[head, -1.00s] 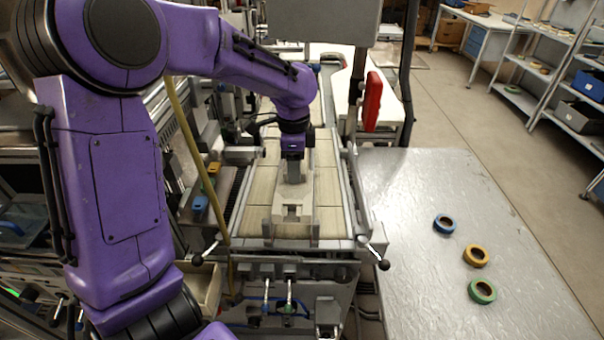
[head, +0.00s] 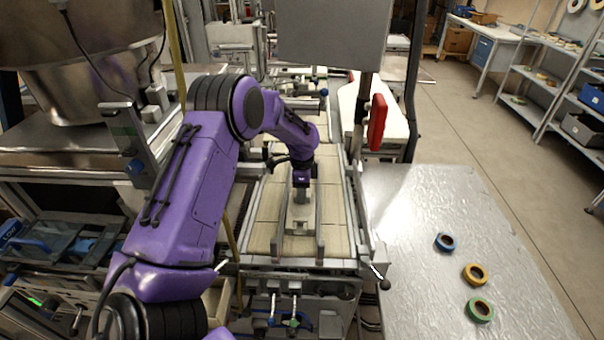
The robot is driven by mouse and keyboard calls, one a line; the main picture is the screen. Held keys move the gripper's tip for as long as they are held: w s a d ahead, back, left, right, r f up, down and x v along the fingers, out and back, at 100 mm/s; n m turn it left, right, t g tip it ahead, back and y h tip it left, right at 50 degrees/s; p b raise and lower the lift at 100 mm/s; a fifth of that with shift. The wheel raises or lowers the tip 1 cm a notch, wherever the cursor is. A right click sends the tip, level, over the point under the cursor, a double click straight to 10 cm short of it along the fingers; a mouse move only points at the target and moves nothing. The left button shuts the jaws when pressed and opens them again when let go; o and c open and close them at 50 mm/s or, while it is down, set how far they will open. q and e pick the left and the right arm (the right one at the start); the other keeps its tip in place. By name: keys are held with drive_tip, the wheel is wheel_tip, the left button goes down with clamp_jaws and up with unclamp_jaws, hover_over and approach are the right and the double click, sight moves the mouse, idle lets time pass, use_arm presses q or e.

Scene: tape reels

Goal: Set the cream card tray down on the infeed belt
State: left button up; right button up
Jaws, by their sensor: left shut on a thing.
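The fingertips and most of the tray's far part are hidden by my wrist and the rails. The tray looks level and low, but I cannot tell whether its underside touches the belt. My right gripper is not in view.
A grey metal table (head: 460,220) on the right holds a blue tape reel (head: 444,243), a yellow one (head: 474,274) and a green one (head: 479,311). A red part (head: 377,121) hangs on a post beside the belt. A grey panel (head: 330,35) overhangs the belt's far end.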

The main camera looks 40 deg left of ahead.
use_arm(q)
drive_tip(key=o, duration=1.2)
drive_tip(key=shift+s, duration=0.15)
wheel_tip(320, 180, up, 12)
drive_tip(key=b, duration=0.2)
drive_tip(key=shift+r+b, duration=0.1)
drive_tip(key=shift+b, duration=0.25)
